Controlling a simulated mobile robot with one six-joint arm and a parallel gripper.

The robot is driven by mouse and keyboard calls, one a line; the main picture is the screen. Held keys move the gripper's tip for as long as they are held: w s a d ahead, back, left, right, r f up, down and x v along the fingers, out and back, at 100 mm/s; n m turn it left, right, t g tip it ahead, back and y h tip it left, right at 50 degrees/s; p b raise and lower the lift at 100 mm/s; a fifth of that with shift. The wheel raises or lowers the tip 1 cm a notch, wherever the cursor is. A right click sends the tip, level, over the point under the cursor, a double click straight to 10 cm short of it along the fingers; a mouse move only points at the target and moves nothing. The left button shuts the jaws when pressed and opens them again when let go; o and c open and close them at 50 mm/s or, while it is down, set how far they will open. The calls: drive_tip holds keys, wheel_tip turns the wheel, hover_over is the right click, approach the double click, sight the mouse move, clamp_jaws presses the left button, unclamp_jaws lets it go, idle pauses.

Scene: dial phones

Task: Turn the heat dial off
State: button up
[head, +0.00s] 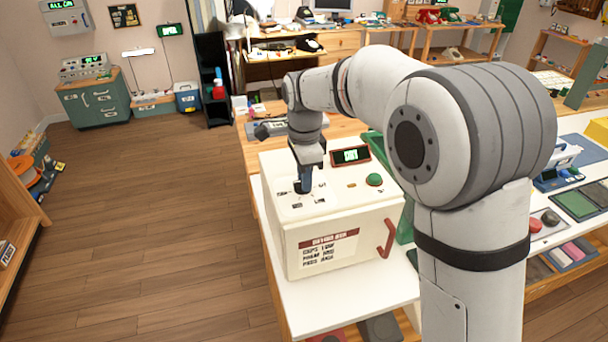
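A cream box-shaped machine (345,238) stands on the white table in the head view. Its top has a small green-lit display (351,156), a green round button (375,180) and faint markings. My gripper (304,186) points straight down over the left part of this top, with its fingertips at or very near the surface. A small dark part shows at the fingertips; it may be the heat dial, but I cannot tell it from the fingers. The dial's setting is hidden, and the finger gap is too small to make out.
A red handle (387,239) and a printed label (328,250) are on the machine's front. My arm covers much of the right side. A grey device (270,129) lies behind the machine. Trays and coloured blocks fill the right table. The wooden floor (140,220) at left is clear.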

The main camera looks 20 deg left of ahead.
clamp_jaws()
